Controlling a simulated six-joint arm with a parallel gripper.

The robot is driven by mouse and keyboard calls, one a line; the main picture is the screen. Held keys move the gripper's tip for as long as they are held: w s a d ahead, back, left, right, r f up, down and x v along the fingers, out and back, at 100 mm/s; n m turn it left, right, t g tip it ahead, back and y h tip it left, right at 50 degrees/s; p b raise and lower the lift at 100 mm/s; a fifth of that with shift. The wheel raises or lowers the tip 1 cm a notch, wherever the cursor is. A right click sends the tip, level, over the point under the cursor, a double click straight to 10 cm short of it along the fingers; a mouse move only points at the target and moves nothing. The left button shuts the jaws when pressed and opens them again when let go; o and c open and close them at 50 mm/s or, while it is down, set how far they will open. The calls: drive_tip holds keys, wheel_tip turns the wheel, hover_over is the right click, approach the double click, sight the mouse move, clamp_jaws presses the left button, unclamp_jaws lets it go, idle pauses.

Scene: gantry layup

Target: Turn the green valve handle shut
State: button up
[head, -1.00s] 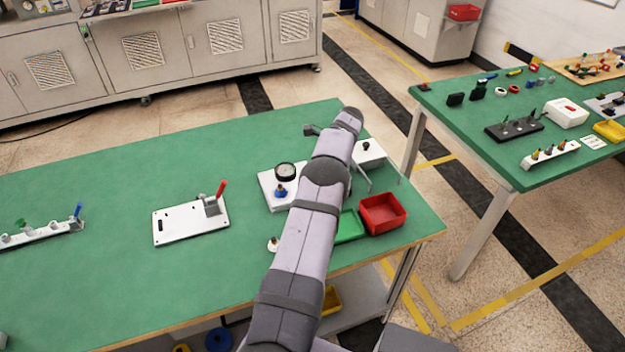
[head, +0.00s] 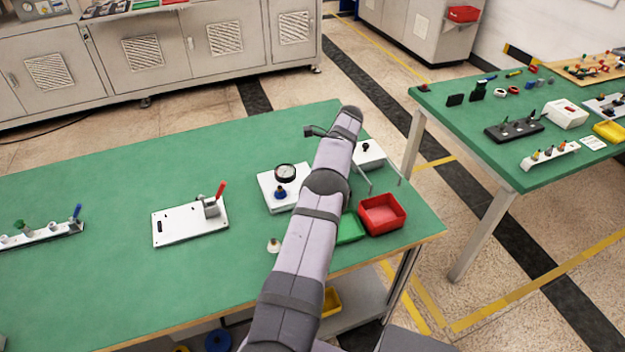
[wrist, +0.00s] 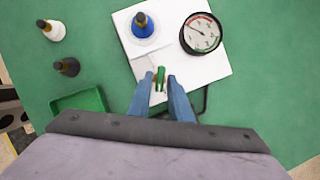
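The green valve handle (wrist: 159,79) shows in the wrist view, at the lower edge of a white plate (wrist: 211,72). It lies between the two blue fingertips of my gripper (wrist: 160,78). The fingers stand apart, one on each side of the handle, and I see no clear grip on it. The plate also carries a blue knob (wrist: 143,27) and a round dial gauge (wrist: 201,34). In the head view the plate (head: 267,183) and gauge (head: 285,172) show left of my arm. My arm hides the green handle and my gripper there.
A green tray (wrist: 57,107) and two small bottle-like items, one white (wrist: 54,32) and one dark (wrist: 67,67), lie left of the gripper in the wrist view. A red bin (head: 382,213) stands near the bench's right corner. A white panel with a red lever (head: 221,188) stands left.

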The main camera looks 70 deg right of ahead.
drive_tip(key=shift+o, duration=0.6)
drive_tip(key=shift+r, duration=0.1)
drive_tip(key=shift+s+d+r, duration=0.1)
drive_tip(key=shift+s+r, duration=0.05)
drive_tip(key=shift+r, duration=0.1)
drive_tip(key=p+v, duration=0.3)
drive_tip(key=v, duration=0.3)
drive_tip(key=shift+r+p, duration=0.3)
drive_tip(key=shift+p, duration=0.05)
drive_tip(key=shift+s, duration=0.1)
